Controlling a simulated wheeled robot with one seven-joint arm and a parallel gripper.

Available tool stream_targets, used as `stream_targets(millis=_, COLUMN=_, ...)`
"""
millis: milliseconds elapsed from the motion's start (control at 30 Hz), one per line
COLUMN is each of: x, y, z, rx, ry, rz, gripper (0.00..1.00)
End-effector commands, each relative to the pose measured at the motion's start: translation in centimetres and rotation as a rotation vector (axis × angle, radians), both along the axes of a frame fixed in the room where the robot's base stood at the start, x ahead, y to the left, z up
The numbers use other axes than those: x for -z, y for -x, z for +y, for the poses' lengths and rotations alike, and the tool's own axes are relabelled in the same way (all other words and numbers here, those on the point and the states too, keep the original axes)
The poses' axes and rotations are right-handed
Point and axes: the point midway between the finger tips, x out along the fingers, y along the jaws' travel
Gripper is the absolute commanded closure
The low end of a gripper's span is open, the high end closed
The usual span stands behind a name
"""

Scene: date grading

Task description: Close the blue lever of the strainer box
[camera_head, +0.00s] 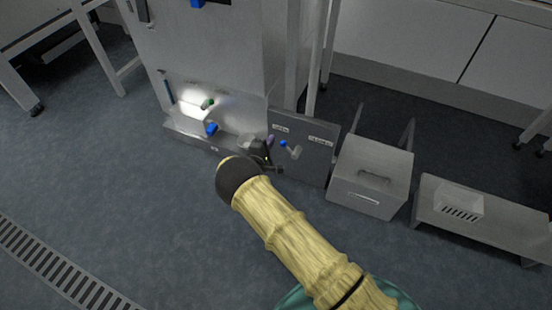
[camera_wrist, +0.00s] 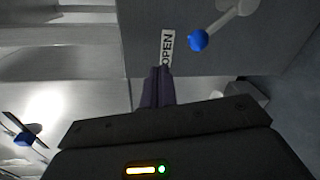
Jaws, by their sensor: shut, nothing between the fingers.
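A blue knob (camera_head: 283,143) caps a light grey lever (camera_head: 295,152) on an upright grey panel (camera_head: 313,166). In the wrist view the blue knob (camera_wrist: 198,41) is at the upper right, on its grey arm (camera_wrist: 228,19). A white label reading OPEN (camera_wrist: 167,47) is beside the knob, so the lever points toward that side. My gripper (camera_head: 268,158) is shut and empty, just left of the lever. Its dark fingers show pressed together in the wrist view (camera_wrist: 158,70), their tips near the label and apart from the knob. I cannot tell whether they touch the panel.
A tall metal cabinet (camera_head: 210,50) stands left of the panel, with another blue-tipped handle (camera_head: 211,128) low on its front. A grey box with a handle (camera_head: 372,170) is right of the panel, beside a low bench (camera_head: 485,215). The floor in front (camera_head: 140,190) is clear.

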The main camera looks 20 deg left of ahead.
Motion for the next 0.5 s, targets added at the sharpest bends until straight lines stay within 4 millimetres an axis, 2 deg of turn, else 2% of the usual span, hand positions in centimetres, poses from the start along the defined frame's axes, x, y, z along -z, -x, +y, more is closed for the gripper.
stream_targets(millis=33, x=3.8, y=1.2, z=1.0, rx=-0.015, ry=0.052, rz=-0.027, gripper=1.0)
stream_targets(millis=100, x=6.1, y=2.5, z=1.8, rx=-0.02, ry=0.117, rz=-0.063, gripper=1.0)
stream_targets(millis=200, x=8.2, y=3.9, z=2.5, rx=-0.024, ry=0.185, rz=-0.101, gripper=1.0)
stream_targets(millis=300, x=9.0, y=4.7, z=2.8, rx=-0.024, ry=0.22, rz=-0.121, gripper=1.0)
stream_targets(millis=500, x=8.8, y=4.8, z=2.9, rx=-0.024, ry=0.23, rz=-0.124, gripper=1.0)
